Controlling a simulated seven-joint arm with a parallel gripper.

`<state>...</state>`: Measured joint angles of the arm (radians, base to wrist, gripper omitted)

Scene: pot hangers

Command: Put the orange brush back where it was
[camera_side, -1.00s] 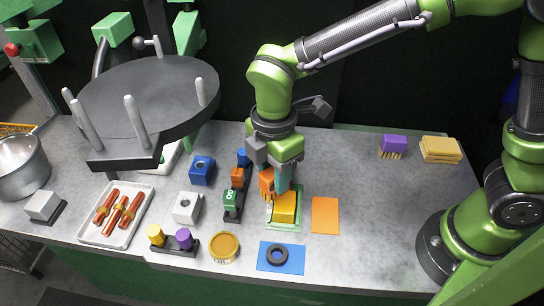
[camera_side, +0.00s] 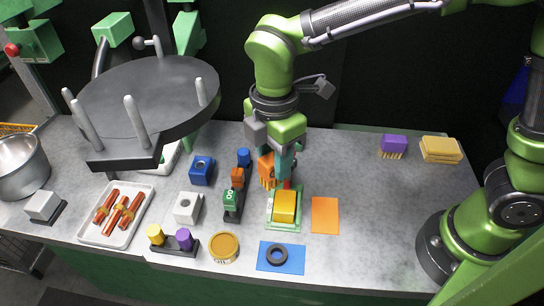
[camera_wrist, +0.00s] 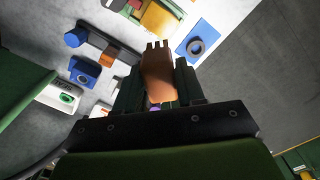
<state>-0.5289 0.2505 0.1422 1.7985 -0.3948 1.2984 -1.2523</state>
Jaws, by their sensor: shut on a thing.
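The orange brush (camera_side: 266,171) is held in my gripper (camera_side: 280,168), its bristles pointing down. In the wrist view the brush (camera_wrist: 158,76) sits between the two dark fingers, bristles away from the camera. My gripper is shut on it and holds it above the table, just behind the yellow block (camera_side: 285,206) on the green tray (camera_side: 271,221). A bare orange mat (camera_side: 325,215) lies right of the tray. A purple brush (camera_side: 393,145) stands at the back right with its bristles down.
A dark rack with coloured blocks (camera_side: 232,200) stands close left of the gripper. A blue mat (camera_side: 292,263) with a black ring (camera_side: 277,254) lies in front, beside a round yellow tin (camera_side: 224,247). Yellow sponges (camera_side: 440,150) lie at the back right. The table right of the orange mat is clear.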

